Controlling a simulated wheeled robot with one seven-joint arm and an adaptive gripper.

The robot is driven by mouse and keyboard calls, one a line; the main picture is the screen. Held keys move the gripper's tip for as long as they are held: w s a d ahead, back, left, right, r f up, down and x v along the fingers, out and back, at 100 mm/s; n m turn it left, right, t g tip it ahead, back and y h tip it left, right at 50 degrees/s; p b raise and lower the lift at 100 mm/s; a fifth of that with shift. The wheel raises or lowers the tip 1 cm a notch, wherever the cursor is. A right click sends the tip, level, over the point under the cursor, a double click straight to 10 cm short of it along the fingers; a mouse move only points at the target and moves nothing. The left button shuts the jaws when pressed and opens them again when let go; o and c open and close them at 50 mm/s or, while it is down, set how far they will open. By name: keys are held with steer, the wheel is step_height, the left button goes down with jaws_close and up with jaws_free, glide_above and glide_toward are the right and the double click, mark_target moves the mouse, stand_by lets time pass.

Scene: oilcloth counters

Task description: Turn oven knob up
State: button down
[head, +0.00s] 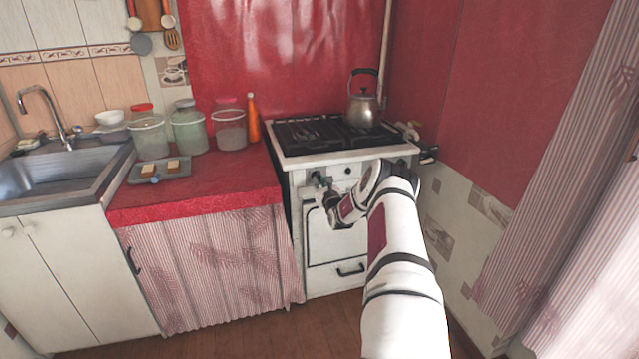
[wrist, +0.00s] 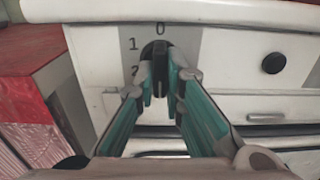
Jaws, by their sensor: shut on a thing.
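The white oven (head: 330,225) stands against the red wall, with its front panel facing me. In the wrist view the dark oven knob (wrist: 155,52) sits on a grey panel strip marked 0, 1 and 2. The knob is upright, lined up under the 0. My gripper (wrist: 159,82) reaches straight at the panel, its two teal-sided fingers on either side of the knob and shut on it. In the head view my gripper (head: 318,182) is at the upper left of the oven front, and the knob is mostly hidden there.
A second dark knob (wrist: 273,63) is on the panel to the right. A kettle (head: 363,105) stands on the stove top. The red counter (head: 215,190) adjoins the oven's left side, with several jars and an orange bottle (head: 252,120). A wall is close on the right.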

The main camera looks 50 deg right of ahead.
steer(key=c, duration=1.7)
jaws_free()
steer(key=shift+f, duration=0.1)
steer(key=v, duration=1.2)
steer(key=shift+s, duration=0.1)
